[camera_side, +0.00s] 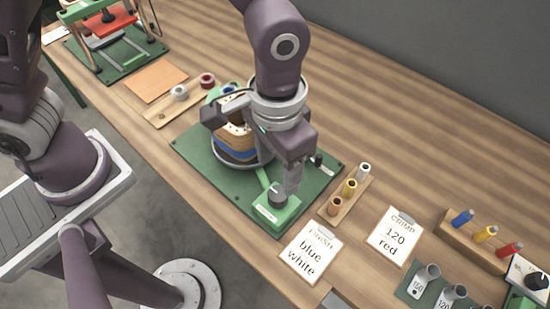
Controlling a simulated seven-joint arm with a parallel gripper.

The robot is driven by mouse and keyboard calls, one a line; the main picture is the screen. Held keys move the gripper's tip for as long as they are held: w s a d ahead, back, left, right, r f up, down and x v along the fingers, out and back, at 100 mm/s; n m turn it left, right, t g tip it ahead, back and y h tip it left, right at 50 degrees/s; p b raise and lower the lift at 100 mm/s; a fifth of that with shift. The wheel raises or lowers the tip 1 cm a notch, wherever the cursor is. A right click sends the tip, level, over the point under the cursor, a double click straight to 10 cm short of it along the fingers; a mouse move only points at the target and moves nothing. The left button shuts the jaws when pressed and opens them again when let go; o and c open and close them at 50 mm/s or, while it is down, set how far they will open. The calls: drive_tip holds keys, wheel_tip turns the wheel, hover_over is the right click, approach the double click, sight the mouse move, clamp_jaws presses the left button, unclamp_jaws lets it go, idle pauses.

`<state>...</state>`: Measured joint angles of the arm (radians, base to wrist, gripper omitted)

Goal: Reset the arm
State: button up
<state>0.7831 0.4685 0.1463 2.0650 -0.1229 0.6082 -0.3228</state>
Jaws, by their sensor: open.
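My gripper (290,172) hangs over the green work board (205,152), in the middle of the picture. It is open and nothing shows held in it. A finger reaches down close beside the dark knob (276,195) on a small green box (275,214). I cannot tell whether the finger touches the knob. The other finger is hard to make out. A round coil (236,145) with tan and blue bands stands on the board, just left of my gripper and partly hidden by it.
Right of the board are a small rack (347,196) with spools, cards reading "FINISH blue white" (310,254) and "CRIMP 120 red" (395,237), and a rack (472,242) of coloured pieces. An orange pad (156,82) and a framed fixture (112,45) lie upper left. The table's back is clear.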

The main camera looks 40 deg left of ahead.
drive_tip(key=a+r+n+t+h, duration=0.1)
drive_tip(key=a+r, duration=0.6)
drive_tip(key=r, duration=0.2)
drive_tip(key=s+a+r+t, duration=0.2)
drive_tip(key=s+a+r, duration=0.2)
drive_tip(key=a, duration=0.2)
drive_tip(key=s+a+r+n+t+y, duration=0.1)
drive_tip(key=s+a+r+t, duration=0.1)
drive_tip(key=s+a+r, duration=0.2)
drive_tip(key=s+a, duration=0.1)
drive_tip(key=a, duration=0.2)
drive_tip(key=shift+s+a+n+t, duration=0.2)
drive_tip(key=shift+a+n+t, duration=0.1)
